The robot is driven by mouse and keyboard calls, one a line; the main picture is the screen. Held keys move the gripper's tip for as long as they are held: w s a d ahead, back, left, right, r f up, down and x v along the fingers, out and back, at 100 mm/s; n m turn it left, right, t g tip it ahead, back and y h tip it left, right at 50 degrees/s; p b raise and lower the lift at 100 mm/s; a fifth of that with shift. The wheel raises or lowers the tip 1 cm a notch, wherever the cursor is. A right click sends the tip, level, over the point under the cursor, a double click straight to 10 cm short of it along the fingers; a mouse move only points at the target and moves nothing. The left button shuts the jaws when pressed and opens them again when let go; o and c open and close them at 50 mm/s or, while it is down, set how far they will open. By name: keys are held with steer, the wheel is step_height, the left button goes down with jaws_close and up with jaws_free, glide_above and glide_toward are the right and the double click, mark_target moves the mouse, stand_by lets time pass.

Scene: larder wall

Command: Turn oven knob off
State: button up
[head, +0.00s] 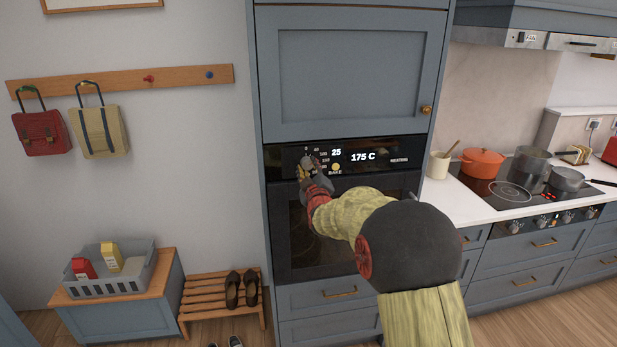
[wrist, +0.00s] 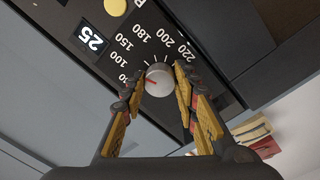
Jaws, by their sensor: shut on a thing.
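The oven knob (wrist: 158,79) is a round silver dial with a red pointer line, on the black control panel (wrist: 110,60). In the wrist view my gripper (wrist: 159,88) has one finger on each side of the knob and is shut on it. Numbers from 50 to 220 ring the knob. In the head view my gripper (head: 310,168) is at the left of the oven panel (head: 380,158) and covers most of the knob. The panel display reads 25, 175 C and HEATING, with BAKE under a yellow button (head: 336,167).
The oven door (head: 290,250) is below the panel, partly behind my arm. A counter with a red pot (head: 482,163) and a hob (head: 512,190) is to the right. A bench with a grey crate (head: 105,287) and a shoe rack (head: 205,295) stand at left.

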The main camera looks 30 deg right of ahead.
steer(key=n+b, duration=0.5)
steer(key=n, duration=0.2)
steer(key=shift+f+n+b, duration=0.1)
steer(key=shift+n+b, duration=0.3)
steer(key=n+b, duration=0.3)
steer(key=n, duration=0.1)
steer(key=shift+d+t+y, duration=0.1)
steer(key=shift+t+y, duration=0.2)
steer(key=shift+y, duration=0.1)
steer(key=shift+n+b, duration=1)
steer(key=shift+n, duration=0.1)
steer(key=shift+r, duration=0.2)
steer(key=o, duration=1.2)
steer(key=shift+c, duration=0.2)
steer(key=v, duration=1.2)
steer(key=shift+r, duration=0.1)
